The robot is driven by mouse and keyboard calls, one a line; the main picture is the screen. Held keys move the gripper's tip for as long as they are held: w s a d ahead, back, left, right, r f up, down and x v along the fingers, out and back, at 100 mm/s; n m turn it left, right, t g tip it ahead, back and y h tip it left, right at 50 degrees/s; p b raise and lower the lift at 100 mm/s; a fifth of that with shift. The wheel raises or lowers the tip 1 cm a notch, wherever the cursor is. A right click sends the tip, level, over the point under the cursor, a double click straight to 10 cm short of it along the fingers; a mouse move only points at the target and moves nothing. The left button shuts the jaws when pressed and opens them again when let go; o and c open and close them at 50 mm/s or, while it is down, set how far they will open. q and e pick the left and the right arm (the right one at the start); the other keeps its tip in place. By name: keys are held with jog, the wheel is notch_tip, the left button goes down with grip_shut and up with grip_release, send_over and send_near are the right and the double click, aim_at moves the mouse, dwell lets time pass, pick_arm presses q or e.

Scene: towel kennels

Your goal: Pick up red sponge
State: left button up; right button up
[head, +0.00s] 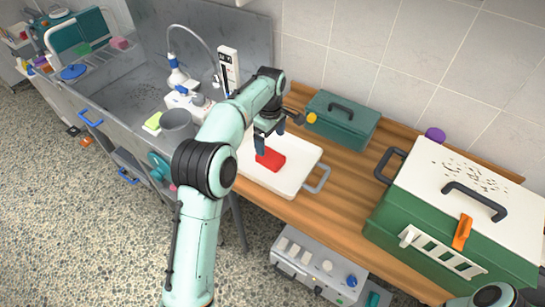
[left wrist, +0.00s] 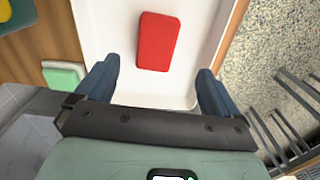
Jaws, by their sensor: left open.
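The red sponge (head: 270,159) lies flat in the white tray (head: 297,177) on the wooden bench. It also shows whole in the left wrist view (left wrist: 158,41), ahead of the fingers and about midway between them. My left gripper (head: 268,143) is above the tray, close to the sponge; its two blue fingers (left wrist: 160,85) are spread with nothing between them. In the head view the gripper and arm cover part of the tray's left side. My right gripper is not in view; only a bit of my right arm shows at the bottom right.
A green toolbox (head: 341,122) stands behind the tray. A large green kennel (head: 395,226) with a white top stands at the right. A grey cup (head: 177,125) and a yellow-green sponge (head: 153,122) are left of my arm by the sink. Bare bench (head: 345,190) lies right of the tray.

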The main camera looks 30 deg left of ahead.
pick_arm(q)
send_over(272, 157)
jog(key=f, duration=0.4)
jog(key=shift+s+a+f+b, duration=0.2)
jog(key=shift+b, duration=0.1)
jog(key=shift+w+d+f, duration=0.1)
jog(key=shift+w+f, duration=0.05)
jog(key=shift+f, duration=1.25)
jog(key=shift+w+d+f, duration=0.1)
jog(key=shift+w+f, duration=0.05)
jog(key=shift+f, duration=1.2)
jog(key=c, duration=1)
